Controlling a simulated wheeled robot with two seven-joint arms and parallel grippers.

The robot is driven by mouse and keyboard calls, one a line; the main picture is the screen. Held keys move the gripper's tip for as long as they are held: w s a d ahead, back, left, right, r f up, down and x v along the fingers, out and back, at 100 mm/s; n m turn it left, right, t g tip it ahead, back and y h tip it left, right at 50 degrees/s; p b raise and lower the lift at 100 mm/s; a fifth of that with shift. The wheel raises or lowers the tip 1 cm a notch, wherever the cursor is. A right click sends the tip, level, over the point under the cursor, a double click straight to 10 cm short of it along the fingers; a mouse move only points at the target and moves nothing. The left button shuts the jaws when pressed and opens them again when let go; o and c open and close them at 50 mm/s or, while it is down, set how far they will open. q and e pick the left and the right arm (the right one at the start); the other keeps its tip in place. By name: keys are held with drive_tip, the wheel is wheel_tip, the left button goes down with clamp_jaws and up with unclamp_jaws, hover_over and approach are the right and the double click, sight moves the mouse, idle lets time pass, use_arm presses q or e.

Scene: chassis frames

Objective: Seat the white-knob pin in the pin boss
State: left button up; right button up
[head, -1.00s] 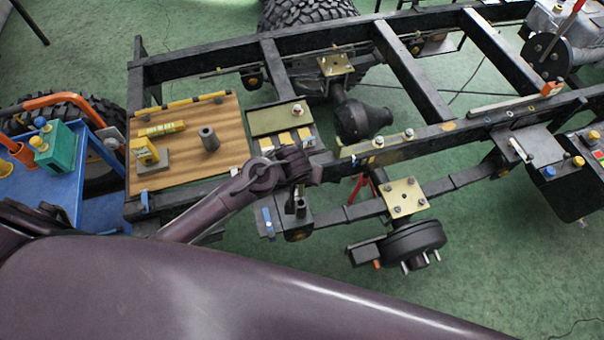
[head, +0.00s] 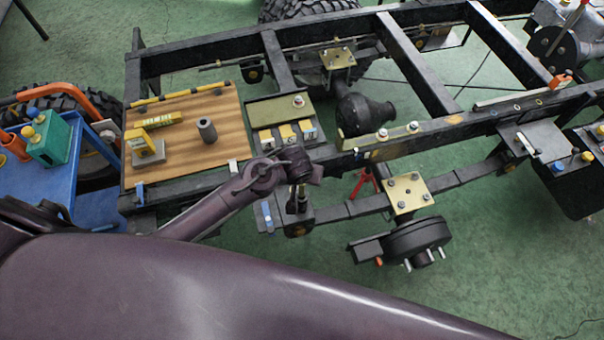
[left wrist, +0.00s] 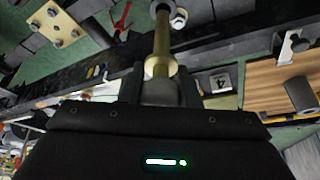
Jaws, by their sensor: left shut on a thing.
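My left gripper (head: 298,197) points down beside the near chassis rail, right of the wooden board. In the left wrist view its fingers (left wrist: 158,92) are shut on a pin with a brass-coloured shaft and collar (left wrist: 160,66). The shaft runs away from the fingers towards the top of the picture. I cannot see a white knob clearly; the fingers may hide it. A dark bracket (head: 299,219) on the rail lies just under the gripper in the head view. I cannot make out for sure which part is the pin boss, or whether the pin touches it. My right gripper is not in view.
The wooden board (head: 190,105) carries a grey tube (head: 207,130) and a yellow clamp-like tool (head: 137,142). A tray (head: 262,110) with yellow blocks sits behind the gripper. A brass plate (head: 405,193) and drum (head: 417,238) stand to the right. A blue cart (head: 58,180) is at left.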

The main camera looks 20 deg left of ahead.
sight(302, 190)
use_arm(q)
drive_tip(key=shift+r+p, duration=0.1)
drive_tip(key=shift+p, duration=0.2)
idle(0.7)
drive_tip(key=shift+f, duration=0.8)
idle(0.5)
drive_tip(key=shift+f+b, duration=2.1)
drive_tip(key=shift+f, duration=1.5)
idle(1.0)
drive_tip(key=o, duration=1.2)
drive_tip(key=shift+r, duration=0.1)
